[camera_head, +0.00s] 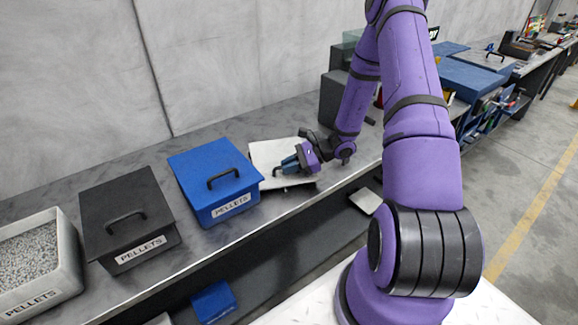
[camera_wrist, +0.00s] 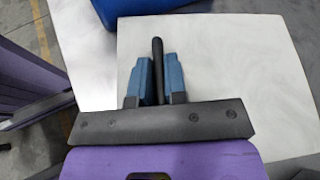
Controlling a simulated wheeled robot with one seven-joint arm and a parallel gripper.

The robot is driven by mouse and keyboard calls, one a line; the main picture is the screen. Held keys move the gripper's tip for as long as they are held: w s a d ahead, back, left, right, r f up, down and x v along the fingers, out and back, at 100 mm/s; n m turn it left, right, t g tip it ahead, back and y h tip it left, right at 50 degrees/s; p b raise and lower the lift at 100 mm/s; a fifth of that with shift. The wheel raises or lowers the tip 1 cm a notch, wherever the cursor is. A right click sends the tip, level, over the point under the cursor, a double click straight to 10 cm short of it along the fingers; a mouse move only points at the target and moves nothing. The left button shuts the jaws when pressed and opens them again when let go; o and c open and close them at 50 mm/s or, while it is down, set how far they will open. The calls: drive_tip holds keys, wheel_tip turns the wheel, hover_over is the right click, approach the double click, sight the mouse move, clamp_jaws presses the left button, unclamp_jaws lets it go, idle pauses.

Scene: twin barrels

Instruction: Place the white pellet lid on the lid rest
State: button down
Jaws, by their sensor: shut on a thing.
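The white pellet lid (camera_head: 268,152) is a flat pale plate beside the blue bin on the grey counter. In the wrist view the lid (camera_wrist: 225,60) fills most of the picture, with its black bar handle (camera_wrist: 158,65) upright in the middle. My gripper (camera_head: 289,163) is over the lid, its blue fingers closed around the handle. The fingers also show in the wrist view (camera_wrist: 157,75), one on each side of the handle. I cannot make out a separate lid rest, and whether the lid touches a surface below it is unclear.
The blue pellet bin (camera_head: 213,180) stands close left of the lid, then a black lidded bin (camera_head: 128,218). An open white bin (camera_head: 68,262) of grey pellets is at far left. A dark grey box (camera_head: 342,100) stands behind my gripper. The counter's front edge runs close by.

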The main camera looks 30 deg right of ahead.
drive_tip(key=c, duration=1.2)
unclamp_jaws()
drive_tip(key=shift+f, duration=0.1)
drive_tip(key=shift+o, duration=0.2)
